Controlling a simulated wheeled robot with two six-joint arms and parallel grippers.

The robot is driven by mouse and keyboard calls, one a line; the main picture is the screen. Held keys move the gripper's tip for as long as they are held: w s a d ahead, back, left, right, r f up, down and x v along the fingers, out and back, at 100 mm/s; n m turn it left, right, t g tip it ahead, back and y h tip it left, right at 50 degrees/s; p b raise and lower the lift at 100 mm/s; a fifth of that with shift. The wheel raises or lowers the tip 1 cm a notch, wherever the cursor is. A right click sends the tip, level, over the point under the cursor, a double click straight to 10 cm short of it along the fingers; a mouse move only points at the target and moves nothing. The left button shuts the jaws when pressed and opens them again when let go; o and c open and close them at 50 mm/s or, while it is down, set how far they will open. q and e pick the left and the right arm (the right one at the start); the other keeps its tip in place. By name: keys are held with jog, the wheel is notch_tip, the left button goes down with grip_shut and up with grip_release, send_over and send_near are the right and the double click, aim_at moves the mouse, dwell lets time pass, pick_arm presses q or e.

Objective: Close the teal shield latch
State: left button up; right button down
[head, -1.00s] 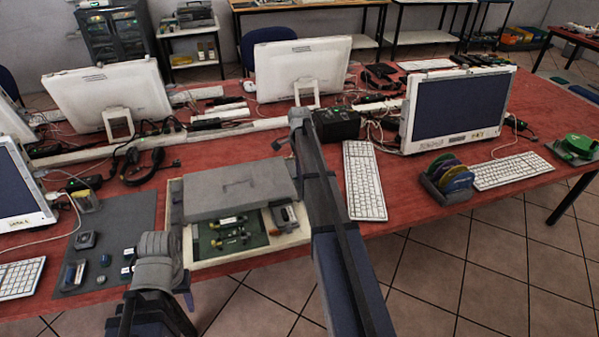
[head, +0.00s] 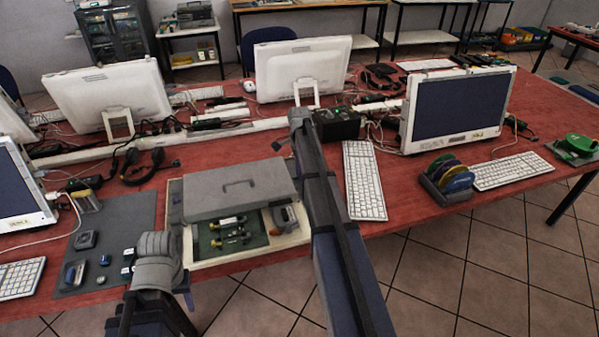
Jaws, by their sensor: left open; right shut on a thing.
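A pale tray (head: 186,246) stands at the front edge of the red table, with a grey lid with a handle (head: 238,192) over its back part. A green board (head: 216,247) with small yellow and dark parts lies in it. A grey and orange piece (head: 284,217) sits at its right. I cannot make out a teal latch. My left arm is in front of the tray's left side, its open gripper (head: 186,288) only partly visible. My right arm crosses the tray's right side; its gripper (head: 280,145) is near the lid's back corner, its jaws and what they hold hidden.
A grey mat (head: 118,215) with small devices lies left of the tray. A white keyboard (head: 364,180) lies right of my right arm. A rack of coloured discs (head: 447,183) stands further right. Monitors and cables fill the back.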

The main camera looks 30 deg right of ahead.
aim_at(295, 178)
jog(key=shift+a, duration=0.1)
jog(key=shift+w+a, duration=0.2)
jog(key=shift+a, duration=0.55)
jog(key=c, duration=0.8)
grip_release()
jog(key=shift+r, duration=0.1)
notch_tip(295, 178, up, 8)
jog(key=p, duration=0.7)
jog(key=shift+p, duration=0.4)
jog(key=shift+f, duration=0.2)
